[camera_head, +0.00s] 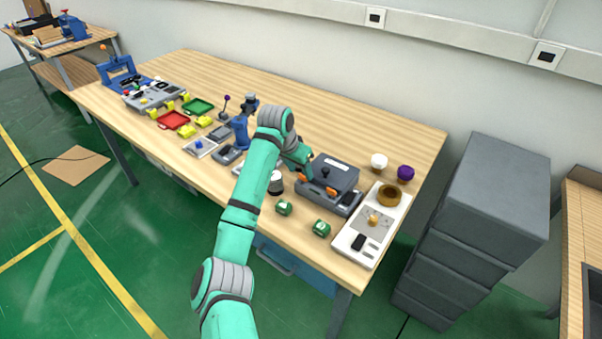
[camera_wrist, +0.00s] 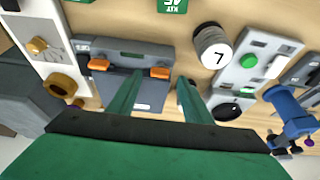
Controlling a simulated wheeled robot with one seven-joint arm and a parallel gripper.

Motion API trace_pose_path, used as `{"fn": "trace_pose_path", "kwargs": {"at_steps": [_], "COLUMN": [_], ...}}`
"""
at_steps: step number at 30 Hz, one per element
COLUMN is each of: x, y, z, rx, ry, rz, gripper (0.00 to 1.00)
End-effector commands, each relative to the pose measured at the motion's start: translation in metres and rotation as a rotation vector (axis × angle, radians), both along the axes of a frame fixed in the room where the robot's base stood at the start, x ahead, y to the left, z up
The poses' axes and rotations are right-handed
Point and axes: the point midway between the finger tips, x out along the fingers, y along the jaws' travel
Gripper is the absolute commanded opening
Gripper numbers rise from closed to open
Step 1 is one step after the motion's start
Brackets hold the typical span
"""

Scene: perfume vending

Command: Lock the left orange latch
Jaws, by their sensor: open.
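A dark grey case (camera_head: 328,172) stands on the table with two orange latches on its front side. The left orange latch (camera_head: 306,178) also shows in the wrist view (camera_wrist: 160,73), on the side nearer the "7" cylinder. The right orange latch (camera_head: 331,191) shows in the wrist view (camera_wrist: 94,65) too. My gripper (camera_wrist: 159,80) is open, with its two green fingers apart and pointing toward the case. In the wrist view the left latch appears between the fingertips; I cannot tell whether they touch it. In the head view my forearm partly hides the fingers.
A cylinder marked "7" (camera_wrist: 212,45) stands beside the case. Green blocks (camera_head: 321,228) lie in front of it. A white panel (camera_head: 350,245) with a gold ring is to the right, and a blue device (camera_wrist: 290,110) is on the other side.

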Motion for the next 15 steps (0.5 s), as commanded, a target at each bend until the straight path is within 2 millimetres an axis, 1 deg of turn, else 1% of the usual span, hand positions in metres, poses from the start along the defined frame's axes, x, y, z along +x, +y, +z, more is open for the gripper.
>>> {"fn": "trace_pose_path", "kwargs": {"at_steps": [1,3,6,15], "x": [0.002,0.004,0.007,0.008], "y": [-0.002,-0.004,-0.006,-0.007], "z": [-0.007,-0.013,-0.020,-0.024], "rx": [0.000,0.000,0.000,0.000], "ry": [0.001,0.001,0.000,-0.001], "rz": [-0.001,-0.001,-0.002,-0.001], "gripper": [0.45,0.45,0.45,0.45]}}
